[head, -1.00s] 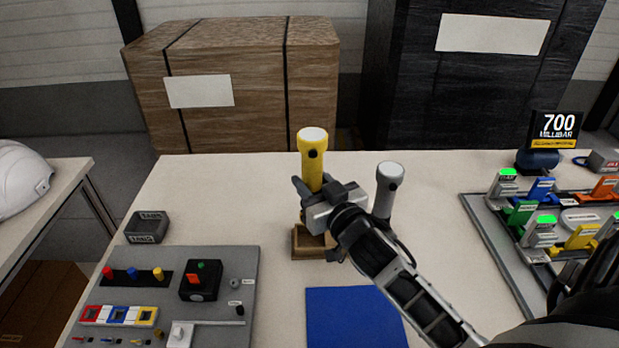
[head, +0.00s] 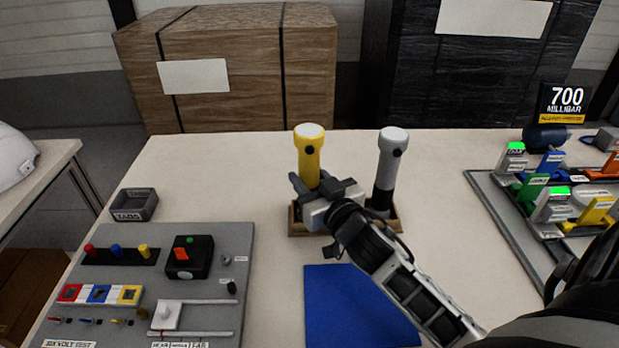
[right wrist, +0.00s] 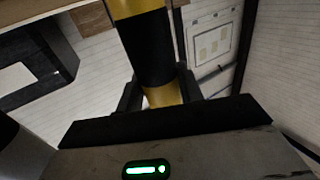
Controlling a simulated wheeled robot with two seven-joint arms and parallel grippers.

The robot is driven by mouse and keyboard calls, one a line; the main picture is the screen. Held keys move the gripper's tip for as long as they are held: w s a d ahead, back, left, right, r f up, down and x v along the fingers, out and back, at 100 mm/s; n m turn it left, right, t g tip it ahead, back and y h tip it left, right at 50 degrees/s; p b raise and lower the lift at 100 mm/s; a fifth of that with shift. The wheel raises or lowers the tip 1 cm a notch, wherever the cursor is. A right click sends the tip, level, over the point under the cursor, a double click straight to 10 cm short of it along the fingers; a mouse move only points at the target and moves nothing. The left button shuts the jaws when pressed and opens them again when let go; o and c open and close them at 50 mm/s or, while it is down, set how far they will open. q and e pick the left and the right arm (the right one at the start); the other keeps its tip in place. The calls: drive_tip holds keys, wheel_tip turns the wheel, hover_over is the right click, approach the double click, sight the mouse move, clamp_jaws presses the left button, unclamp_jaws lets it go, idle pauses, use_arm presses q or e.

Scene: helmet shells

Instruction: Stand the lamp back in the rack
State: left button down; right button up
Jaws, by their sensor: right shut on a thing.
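A yellow lamp (head: 308,149) with a pale top is upright at the left part of the wooden rack (head: 297,228). My right gripper (head: 318,197) is shut on it, and its yellow and black body (right wrist: 150,50) shows between the fingers in the right wrist view. The gripper hides the lamp's lower end in the head view, so I cannot tell whether it sits fully in the rack. A grey-white lamp (head: 389,165) with a dark lower body stands upright in the rack's right part. My left gripper is not in view.
A blue mat (head: 355,315) lies in front of the rack. A grey test panel (head: 215,240) and small dark tray (head: 135,204) are at left. A board with coloured clips (head: 490,205) and a 700 millibar display (head: 565,103) are at right. Large boxes stand behind the table.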

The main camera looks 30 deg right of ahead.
drive_tip(key=shift+f+b, duration=0.35)
drive_tip(key=shift+f, duration=0.05)
drive_tip(key=o, duration=1.3)
drive_tip(key=shift+f, duration=0.1)
drive_tip(key=s+a+b, duration=0.1)
drive_tip(key=s+b, duration=0.1)
drive_tip(key=s, duration=1.4)
drive_tip(key=shift+a, duration=0.1)
